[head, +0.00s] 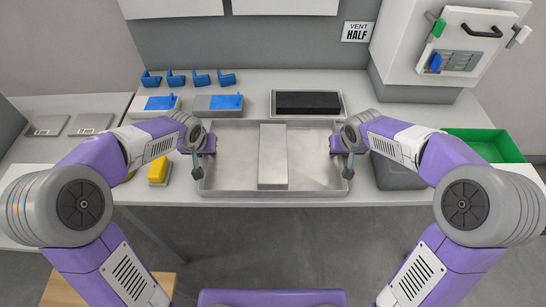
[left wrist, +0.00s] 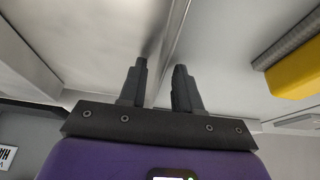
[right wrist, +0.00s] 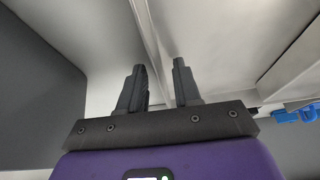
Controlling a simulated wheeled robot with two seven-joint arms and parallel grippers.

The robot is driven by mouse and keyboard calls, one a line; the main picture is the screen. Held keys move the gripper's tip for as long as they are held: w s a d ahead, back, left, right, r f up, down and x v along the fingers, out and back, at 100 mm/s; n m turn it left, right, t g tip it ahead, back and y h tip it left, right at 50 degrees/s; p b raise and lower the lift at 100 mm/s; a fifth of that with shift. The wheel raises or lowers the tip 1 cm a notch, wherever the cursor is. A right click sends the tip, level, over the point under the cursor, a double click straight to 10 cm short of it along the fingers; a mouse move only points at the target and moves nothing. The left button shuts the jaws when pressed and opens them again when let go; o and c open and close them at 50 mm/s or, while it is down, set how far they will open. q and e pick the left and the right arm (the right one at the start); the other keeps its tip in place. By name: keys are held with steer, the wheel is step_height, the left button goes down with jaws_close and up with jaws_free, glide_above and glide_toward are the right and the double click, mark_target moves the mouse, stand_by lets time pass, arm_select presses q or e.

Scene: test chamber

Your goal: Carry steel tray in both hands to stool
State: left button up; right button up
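The steel tray (head: 230,182) is a wide, shallow metal tray on the grey bench, with a plain pale block (head: 273,157) standing across its middle. My left gripper (head: 197,160) is at the tray's left end and my right gripper (head: 349,160) is at its right end. In the left wrist view (left wrist: 160,75) and the right wrist view (right wrist: 160,75), the fingers stand either side of the tray's thin wall, with a gap showing between them. A light wooden top, likely the stool (head: 62,291), shows low at the left, partly hidden by my left arm.
Behind the tray is a dark slab in a frame (head: 308,103); blue-topped blocks (head: 219,102) and blue holders stand to its left. A yellow block (head: 158,171) lies close left of the tray. A green bin (head: 485,146) is at the right. The floor before the bench is clear.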

arm_select(q)
jaws_close()
arm_select(e)
jaws_close()
arm_select(q)
steer(key=shift+r, duration=0.1)
arm_select(e)
steer(key=shift+r, duration=0.1)
stand_by(0.8)
